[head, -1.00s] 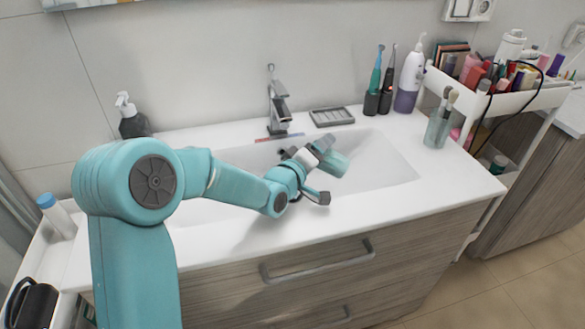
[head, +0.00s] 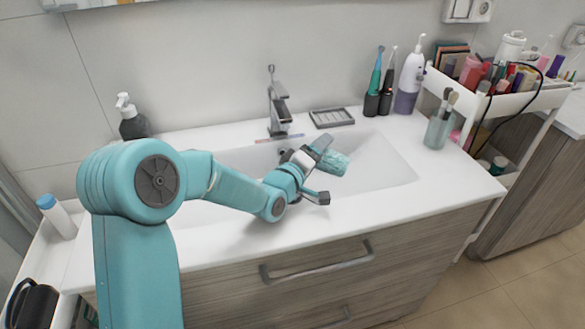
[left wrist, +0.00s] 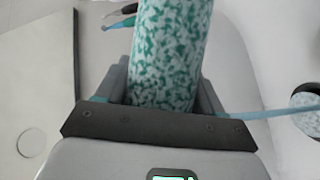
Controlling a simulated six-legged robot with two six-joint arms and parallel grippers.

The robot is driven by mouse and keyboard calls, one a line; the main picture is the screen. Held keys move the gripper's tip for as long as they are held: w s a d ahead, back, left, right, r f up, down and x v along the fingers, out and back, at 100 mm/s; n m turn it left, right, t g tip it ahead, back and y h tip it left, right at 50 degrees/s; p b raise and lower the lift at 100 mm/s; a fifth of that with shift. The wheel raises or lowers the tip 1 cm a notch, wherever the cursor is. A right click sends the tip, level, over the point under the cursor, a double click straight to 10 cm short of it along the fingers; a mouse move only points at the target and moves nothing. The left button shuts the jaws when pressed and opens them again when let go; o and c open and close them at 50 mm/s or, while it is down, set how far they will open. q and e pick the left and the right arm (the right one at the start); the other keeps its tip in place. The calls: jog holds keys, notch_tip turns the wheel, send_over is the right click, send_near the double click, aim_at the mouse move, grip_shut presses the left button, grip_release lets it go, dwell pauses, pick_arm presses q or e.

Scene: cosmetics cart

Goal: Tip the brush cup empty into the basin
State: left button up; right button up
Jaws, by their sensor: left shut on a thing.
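The held cup (head: 333,163) is teal and white, speckled, and hangs tilted over the white basin (head: 388,172). My left gripper (head: 318,170) is shut on it. In the left wrist view the cup (left wrist: 168,55) stands between the two fingers of the gripper (left wrist: 160,92); its mouth is out of frame. A dark and teal thin handle (left wrist: 120,22) shows past the cup on the left, and a pale blue thin stick (left wrist: 275,113) on the right. I cannot tell whether anything is inside the cup. My right gripper is not in view.
A faucet (head: 278,105) stands behind the basin, with a grey soap dish (head: 331,117) beside it. A clear cup with brushes (head: 438,130) stands on the right counter. Electric toothbrushes (head: 374,88), a white bottle (head: 410,78) and a loaded cart (head: 515,98) are at right.

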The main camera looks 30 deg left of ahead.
pick_arm(q)
jog(key=shift+r+n, duration=0.1)
jog(key=shift+n, duration=0.3)
jog(key=shift+s+a+r+n+t+b, duration=0.25)
jog(key=shift+a+r+n+b, duration=0.15)
jog(key=shift+a+r, duration=0.1)
jog(key=shift+s+a+r+n+t+b, duration=0.15)
jog(key=shift+a+r+n+t+b, duration=0.1)
jog(key=shift+a+r+n+b, duration=0.2)
dwell(0.4)
jog(key=shift+a+n+t+b, duration=0.1)
jog(key=shift+n+t+b, duration=0.35)
jog(key=shift+b, duration=0.6)
jog(key=shift+s+n+b, duration=0.1)
jog(key=shift+n+b, duration=0.3)
jog(key=shift+b, duration=0.05)
jog(key=shift+a+r, duration=0.1)
jog(key=shift+r, duration=0.25)
jog(key=shift+r+n+y, duration=0.1)
jog(key=shift+n+y, duration=0.2)
